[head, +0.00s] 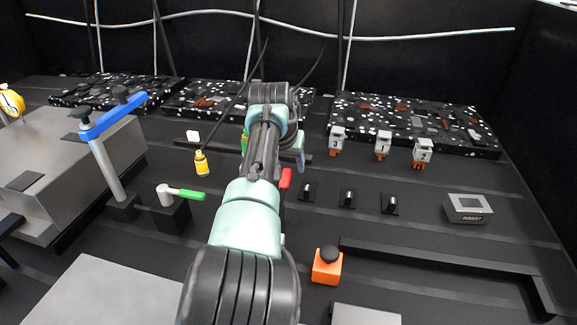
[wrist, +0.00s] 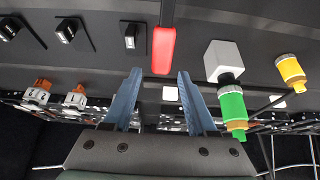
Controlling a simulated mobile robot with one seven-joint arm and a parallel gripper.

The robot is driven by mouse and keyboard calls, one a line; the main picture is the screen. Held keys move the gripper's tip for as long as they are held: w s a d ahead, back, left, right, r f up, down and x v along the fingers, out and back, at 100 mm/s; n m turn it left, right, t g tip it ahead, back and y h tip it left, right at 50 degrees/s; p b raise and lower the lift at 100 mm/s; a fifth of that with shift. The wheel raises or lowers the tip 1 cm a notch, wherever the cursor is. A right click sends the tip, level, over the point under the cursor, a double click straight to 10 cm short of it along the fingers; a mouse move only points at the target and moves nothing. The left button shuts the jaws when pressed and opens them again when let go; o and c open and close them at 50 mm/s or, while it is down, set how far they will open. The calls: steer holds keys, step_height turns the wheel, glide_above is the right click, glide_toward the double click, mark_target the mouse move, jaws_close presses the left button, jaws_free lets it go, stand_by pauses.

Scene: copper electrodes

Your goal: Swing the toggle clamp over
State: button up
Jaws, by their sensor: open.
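A red handle (head: 286,179), likely the toggle clamp's, shows just right of my arm in the head view; my arm hides most of what it belongs to. In the wrist view the red handle (wrist: 163,50) is a bar pointing down from the top edge. My gripper (wrist: 160,72) is open, with two blue fingers apart and nothing held. The handle's end lies between the fingertips in the picture; I cannot tell whether they touch it. In the head view my gripper is mostly hidden behind my arm.
A green-handled lever (head: 187,194) and a blue arm on a post (head: 113,115) stand left. A green connector (wrist: 232,108) is right of my fingers. Small black holders (head: 348,196), numbered blocks (head: 383,146) and an orange block (head: 327,267) stand right. Dark table is clear between them.

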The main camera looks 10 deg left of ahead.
step_height(320, 180, up, 7)
steer(key=p, duration=0.5)
steer(key=shift+f, duration=0.2)
